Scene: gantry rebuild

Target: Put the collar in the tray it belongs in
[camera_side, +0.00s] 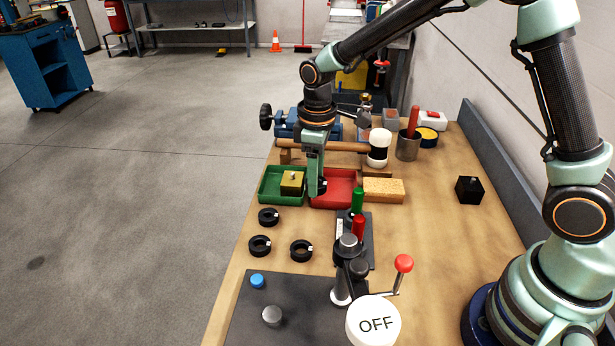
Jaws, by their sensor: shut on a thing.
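My gripper (317,190) points down over the inner edges of the green tray (270,199) and the red tray (350,202). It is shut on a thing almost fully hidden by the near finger. A small pale mark shows at the fingertip, like the pale tags on the collars, so the held thing looks like a collar. Three black ring-shaped collars lie flat on the bench in front of the trays: one near the green tray (263,219), one lower left (254,247) and one lower right (296,253).
A yellow block (291,189) sits in the green tray, close to my gripper. A tan sponge-like block (384,190) lies right of the red tray. A wooden-handled mallet (338,146) lies behind. A fixture with green and red handles (358,229) stands in front. The right bench is mostly clear.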

